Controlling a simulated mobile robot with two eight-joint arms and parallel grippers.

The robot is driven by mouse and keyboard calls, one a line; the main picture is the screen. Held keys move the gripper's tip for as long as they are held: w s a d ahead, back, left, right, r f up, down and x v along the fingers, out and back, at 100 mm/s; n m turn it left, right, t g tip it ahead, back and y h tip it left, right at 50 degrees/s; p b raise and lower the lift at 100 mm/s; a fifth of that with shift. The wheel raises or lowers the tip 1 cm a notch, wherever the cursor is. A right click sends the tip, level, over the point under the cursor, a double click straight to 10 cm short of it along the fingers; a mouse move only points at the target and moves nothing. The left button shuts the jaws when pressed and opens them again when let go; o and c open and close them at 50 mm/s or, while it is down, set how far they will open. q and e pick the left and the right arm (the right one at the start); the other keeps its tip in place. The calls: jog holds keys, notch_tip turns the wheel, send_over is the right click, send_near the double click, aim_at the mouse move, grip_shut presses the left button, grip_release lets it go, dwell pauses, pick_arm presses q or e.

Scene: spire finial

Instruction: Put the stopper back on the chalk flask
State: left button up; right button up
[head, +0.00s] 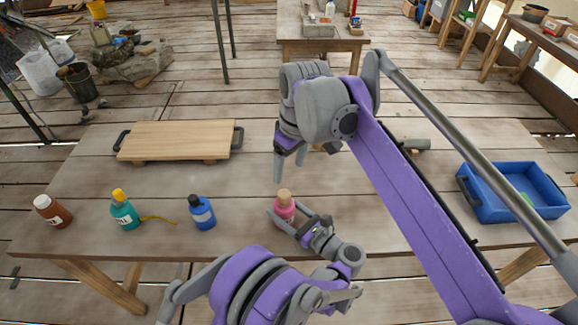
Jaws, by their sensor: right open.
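A pink flask (285,206) stands upright near the table's front edge, right of the blue bottle. A tan, cork-like stopper (284,194) sits on its mouth; I cannot tell how deep it is seated. My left gripper (288,215) comes from the front right, and its fingers close around the flask's body, hiding part of its lower side. My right gripper (290,168) points down, open and empty, above and slightly behind the flask, apart from the stopper. No readable label shows which flask is the chalk one.
On the table (330,195) stand a blue bottle (202,214), a teal bottle (124,214) with yellow cap, and a brown bottle (53,212). A wooden board (178,140) lies back left, a blue tray (513,192) right. The table between board and flask is clear.

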pick_arm(q)
jog(key=o, duration=0.4)
jog(key=b+v, duration=0.1)
jog(key=v, duration=0.9)
jog(key=shift+s+d, duration=0.25)
jog(key=shift+s, duration=0.05)
